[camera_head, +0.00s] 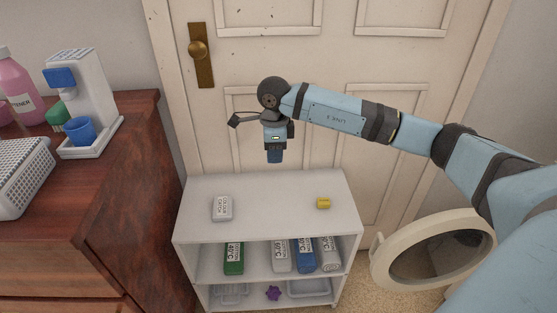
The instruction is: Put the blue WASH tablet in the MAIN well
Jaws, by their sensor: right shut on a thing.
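My right gripper (275,150) hangs fingers down in front of the white door, above the back of the white shelf unit. It is shut on a small blue block (275,157), which sticks out below the fingers, clear of the shelf top. The block's colour fits the blue WASH tablet, but no lettering on it is readable. The gripper's fingers hide its upper part. I cannot make out a well marked MAIN in this view. My left gripper is not in view.
The white shelf unit (270,188) bears a pale labelled box (222,208) and a yellow block (323,203). A round door (432,250) stands open at right. The wooden dresser (115,190) bears a dispenser (88,95).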

